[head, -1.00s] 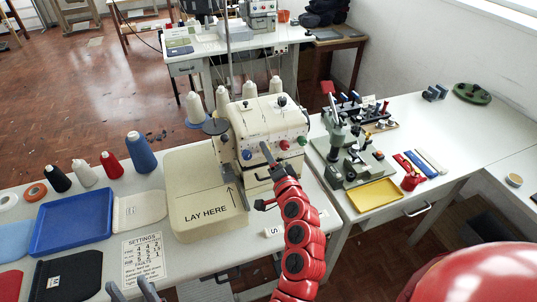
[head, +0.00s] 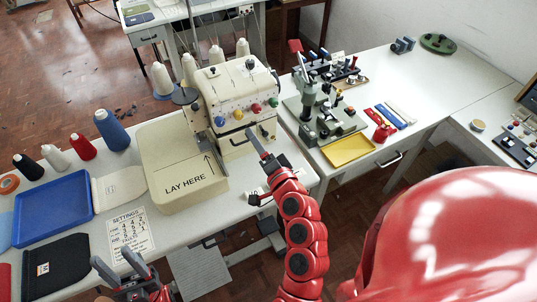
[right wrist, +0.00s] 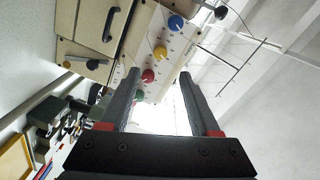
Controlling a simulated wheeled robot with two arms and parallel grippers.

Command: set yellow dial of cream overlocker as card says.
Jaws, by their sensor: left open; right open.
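The cream overlocker (head: 212,100) stands on the white table. Its front has a row of blue, yellow, red and green dials. The yellow dial (head: 238,115) is second from the left; in the right wrist view (right wrist: 160,52) it lies beyond my fingertips, with a pale pointer mark too small to read. The settings card (head: 130,232) lies flat at the table's front; its small numbers are hard to read. My right gripper (head: 253,168) is open and empty, below and in front of the dials, touching none. My left gripper (head: 113,259) is open and empty near the card.
The overlocker's bed marked LAY HERE (head: 180,165), a blue tray (head: 52,210) and several thread cones are on the left. A green press (head: 325,115) and a yellow tray (head: 348,149) stand on the right table.

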